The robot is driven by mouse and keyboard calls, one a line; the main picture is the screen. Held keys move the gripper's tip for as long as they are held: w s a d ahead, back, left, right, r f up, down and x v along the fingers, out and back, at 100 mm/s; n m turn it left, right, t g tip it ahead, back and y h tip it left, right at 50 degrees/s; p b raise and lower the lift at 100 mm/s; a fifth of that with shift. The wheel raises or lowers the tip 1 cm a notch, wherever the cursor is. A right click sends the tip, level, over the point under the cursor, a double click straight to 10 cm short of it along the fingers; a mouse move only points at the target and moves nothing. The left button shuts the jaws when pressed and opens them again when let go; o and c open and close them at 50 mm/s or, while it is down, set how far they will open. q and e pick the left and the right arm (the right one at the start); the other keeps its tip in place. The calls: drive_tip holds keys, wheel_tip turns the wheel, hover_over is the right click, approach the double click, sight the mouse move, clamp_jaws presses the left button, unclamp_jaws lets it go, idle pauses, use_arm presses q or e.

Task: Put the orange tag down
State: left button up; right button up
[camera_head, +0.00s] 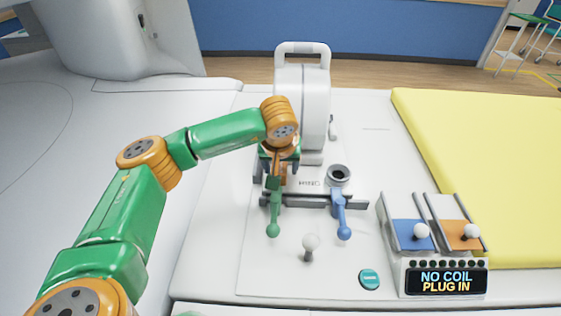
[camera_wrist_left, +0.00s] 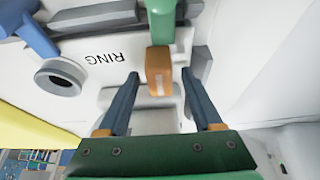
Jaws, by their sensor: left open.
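A small orange tag (camera_wrist_left: 158,72) shows in the left wrist view between the fingers of my left gripper (camera_wrist_left: 161,95), clear of both. It adjoins a green handle (camera_wrist_left: 161,22) at the top of that view; I cannot tell whether they are joined. My left gripper is open. In the head view my left gripper (camera_head: 278,172) is over the green lever (camera_head: 273,208), in front of the white upright housing (camera_head: 302,105). There the tag is mostly hidden by the gripper. My right gripper is in neither view.
A blue lever (camera_head: 341,212) and a grey ring (camera_head: 339,175) stand to the right. A white knob (camera_head: 310,247) and a teal button (camera_head: 370,279) are nearer. A panel with blue and orange slots has a display (camera_head: 447,281) reading "NO COIL PLUG IN". A yellow pad (camera_head: 490,150) lies right.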

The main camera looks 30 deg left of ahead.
use_arm(q)
drive_tip(key=b+v, duration=0.1)
drive_tip(key=v, duration=1)
drive_tip(key=shift+r+b, duration=0.3)
drive_tip(key=shift+s, duration=0.15)
